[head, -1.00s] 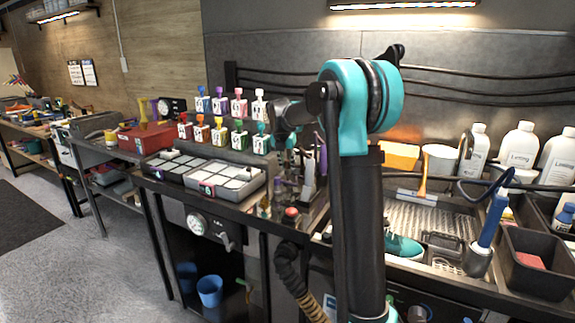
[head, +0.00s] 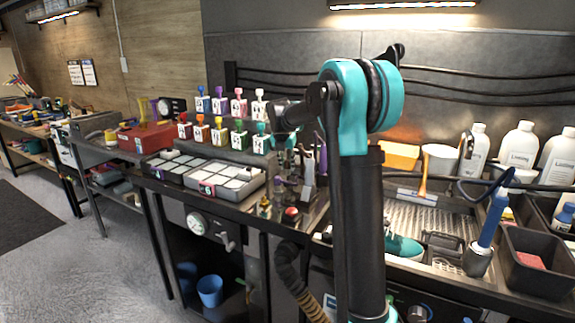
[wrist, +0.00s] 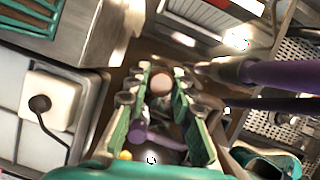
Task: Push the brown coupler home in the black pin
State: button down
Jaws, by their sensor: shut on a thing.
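My gripper (wrist: 168,85) points down over the middle of the bench. In the wrist view its two green fingers are closed in on a rounded, brownish-pink piece at their tips, which looks like the brown coupler (wrist: 160,83). The fingers hide its sides, and I cannot tell how it sits on what is below. In the head view the gripper (head: 288,158) is small and partly hidden among bench items. I cannot make out the black pin with certainty in either view.
A purple handle (wrist: 285,75) stands close at the right. A tray with white pads (head: 233,183) lies at the left. A teal shoe (head: 403,247) is in the perforated basin at right. A red knob (head: 291,212) is near the front edge.

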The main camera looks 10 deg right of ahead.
aim_at(287, 169)
jog(key=shift+f, duration=1.65)
jog(key=c, duration=1.2)
grip_release()
jog(key=v, duration=1.2)
jog(key=shift+f, duration=0.1)
